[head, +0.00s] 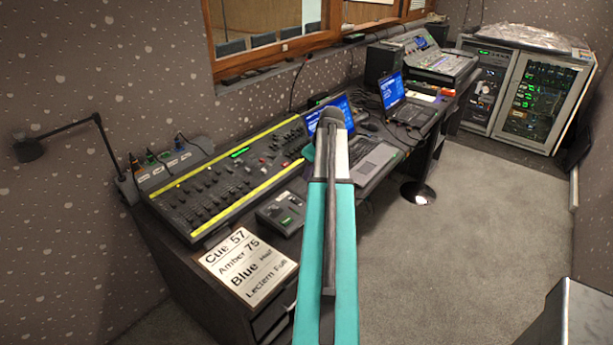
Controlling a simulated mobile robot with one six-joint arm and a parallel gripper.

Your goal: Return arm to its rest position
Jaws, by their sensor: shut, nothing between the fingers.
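My teal arm (338,240) rises from the bottom centre of the head view, with a dark rounded joint (331,118) at its upper end. My gripper is not visible; no fingers can be made out. A dark lighting desk (195,190) with rows of faders and yellow strips lies on the counter to the left of my arm. A white cue card (247,265) reading "Cue 57, Amber 75, Blue Half, Lectern Full" lies in front of it. A small dark box (281,212) sits between the desk and my arm.
A desk lamp (30,150) stands at the far left. An open laptop (368,160) is partly behind my arm. Another laptop (392,92) and a mixing console (430,60) are farther back. An equipment rack (590,85) stands at the back right.

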